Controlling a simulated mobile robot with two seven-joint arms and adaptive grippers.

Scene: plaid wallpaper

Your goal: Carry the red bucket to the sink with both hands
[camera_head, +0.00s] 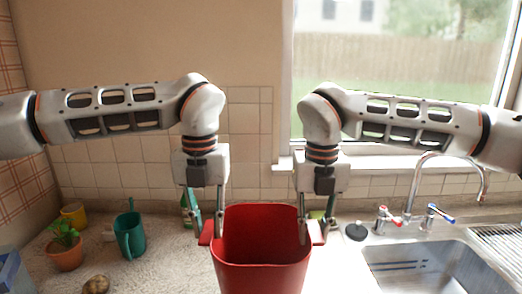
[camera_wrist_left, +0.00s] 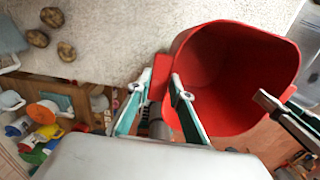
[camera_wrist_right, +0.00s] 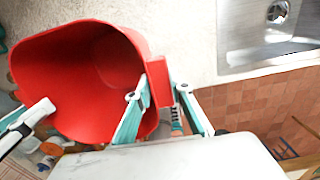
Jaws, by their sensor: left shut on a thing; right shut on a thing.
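The red bucket (camera_head: 262,252) hangs upright between my two grippers in the head view, in front of the counter; it looks empty inside. It also shows in the left wrist view (camera_wrist_left: 235,75) and the right wrist view (camera_wrist_right: 80,75). My left gripper (camera_head: 207,238) is shut on the bucket's left handle tab. My right gripper (camera_head: 316,238) is shut on its right handle tab. The sink (camera_head: 430,268) is to the right of the bucket, with a curved faucet (camera_head: 414,185) behind it. The bucket's lower part is cut off in the head view.
On the counter at the left are a potted plant (camera_head: 65,246), a teal mug (camera_head: 130,236), a yellow cup (camera_head: 74,215) and a potato (camera_head: 96,284). A small dark round item (camera_head: 356,231) lies beside the sink. Green items behind the bucket are partly hidden.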

